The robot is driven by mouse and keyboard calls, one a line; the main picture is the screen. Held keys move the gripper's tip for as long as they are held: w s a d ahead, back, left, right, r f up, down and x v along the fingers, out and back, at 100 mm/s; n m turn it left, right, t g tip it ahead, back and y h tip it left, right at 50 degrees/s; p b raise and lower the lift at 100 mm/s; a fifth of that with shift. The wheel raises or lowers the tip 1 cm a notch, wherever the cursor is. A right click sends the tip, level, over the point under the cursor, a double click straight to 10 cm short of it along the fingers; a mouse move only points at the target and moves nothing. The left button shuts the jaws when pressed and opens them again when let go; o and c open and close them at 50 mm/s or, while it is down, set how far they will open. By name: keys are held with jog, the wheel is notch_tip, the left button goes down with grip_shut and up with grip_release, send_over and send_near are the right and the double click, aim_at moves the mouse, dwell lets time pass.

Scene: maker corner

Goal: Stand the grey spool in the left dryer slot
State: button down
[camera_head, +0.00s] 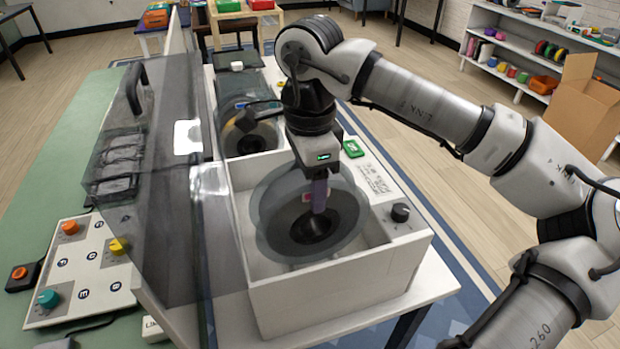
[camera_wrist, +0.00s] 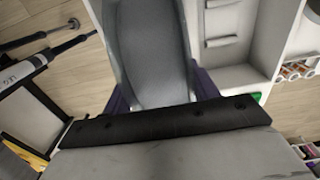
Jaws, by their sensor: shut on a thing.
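The grey spool (camera_head: 278,205) has smoky flanges and a dark hub. In the head view it is at the open white dryer box (camera_head: 330,290), partly behind its front wall. I cannot tell whether it rests on the box floor. My gripper (camera_head: 319,197) comes down from above and is shut on the spool. In the wrist view the spool's grey rim (camera_wrist: 158,50) lies between the purple fingers of my gripper (camera_wrist: 162,95). The box's inner slots are mostly hidden by the spool.
A clear raised panel (camera_head: 165,190) stands left of the box. Another dark round spool (camera_head: 250,138) lies behind it. A knob (camera_head: 400,212) is on the box's right ledge. A button panel (camera_head: 85,265) lies on the green surface at left. A cardboard box (camera_head: 585,105) stands far right.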

jog(key=shift+f+b, duration=0.35)
jog(key=shift+b, duration=0.15)
dwell(0.4)
jog(key=shift+c, duration=1.8)
grip_release()
notch_tip(320, 180, up, 14)
jog(key=shift+b, duration=0.4)
